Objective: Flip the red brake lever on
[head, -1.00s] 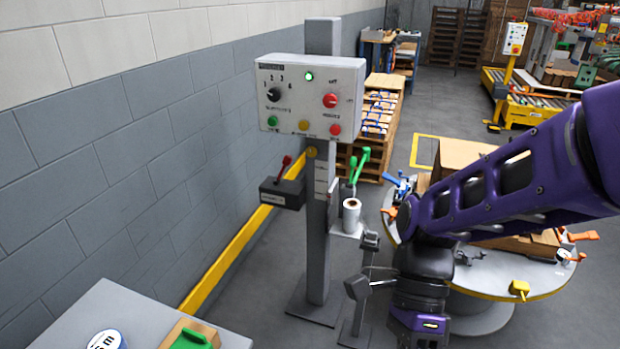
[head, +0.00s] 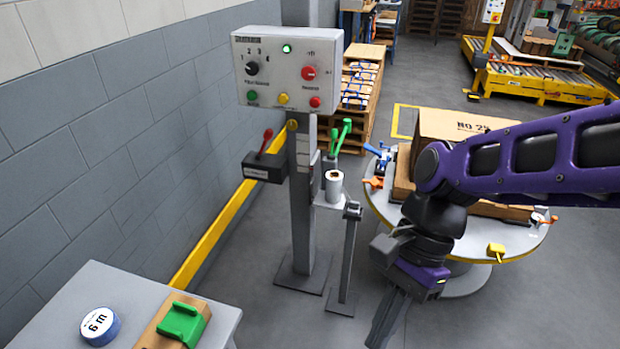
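The red brake lever (head: 265,141) stands on a small dark box (head: 264,168) with a pale label, fixed on the left side of the grey post (head: 301,210). The lever leans up and slightly to the right. Its label is too small to read. My gripper (head: 384,328) hangs low at the right of the post, pointing down, well apart from the lever. I see it side-on, so its finger opening cannot be made out.
A control panel (head: 287,71) with a knob and coloured buttons tops the post. Green levers (head: 341,134) and a cup-like cylinder (head: 333,184) sit at its right, by a thin stand (head: 346,260). A table (head: 75,290) is front left, and a round table (head: 520,250) behind my arm.

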